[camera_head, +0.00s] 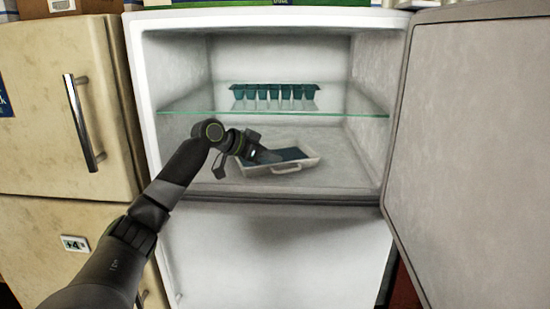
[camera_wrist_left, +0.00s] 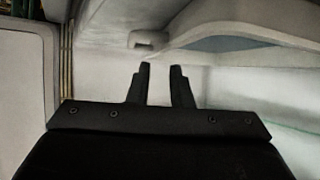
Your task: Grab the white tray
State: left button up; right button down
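The white tray (camera_head: 312,163) sits on the floor of the open freezer compartment, with a dark blue inside. Its front handle (camera_head: 287,170) faces the compartment's front edge. My left gripper (camera_head: 268,156) reaches in from the left and overlaps the tray's left part in the head view. In the left wrist view the two fingertips (camera_wrist_left: 161,68) are apart with nothing between them. The tray's rim and handle (camera_wrist_left: 150,40) show just beyond the fingertips; I cannot tell whether they touch. My right gripper is in neither view.
A glass shelf (camera_head: 210,112) spans the compartment above my left gripper and carries a teal ice tray (camera_head: 270,92). The freezer door (camera_head: 475,140) stands open at the right. A cream fridge (camera_head: 50,110) with a metal handle stands at the left.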

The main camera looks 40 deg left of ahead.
pick_arm(q)
jog(key=shift+w+d+p, duration=0.15)
jog(key=shift+w+p, duration=0.1)
jog(key=shift+p, duration=0.05)
jog(key=p+x, duration=0.2)
jog(key=x, duration=0.2)
jog(key=shift+s+d+f, duration=0.1)
jog(key=shift+s, duration=0.05)
jog(key=shift+w+d+f+p, duration=0.1)
jog(key=shift+w+f+p, duration=0.2)
jog(key=shift+s, duration=0.1)
grip_shut()
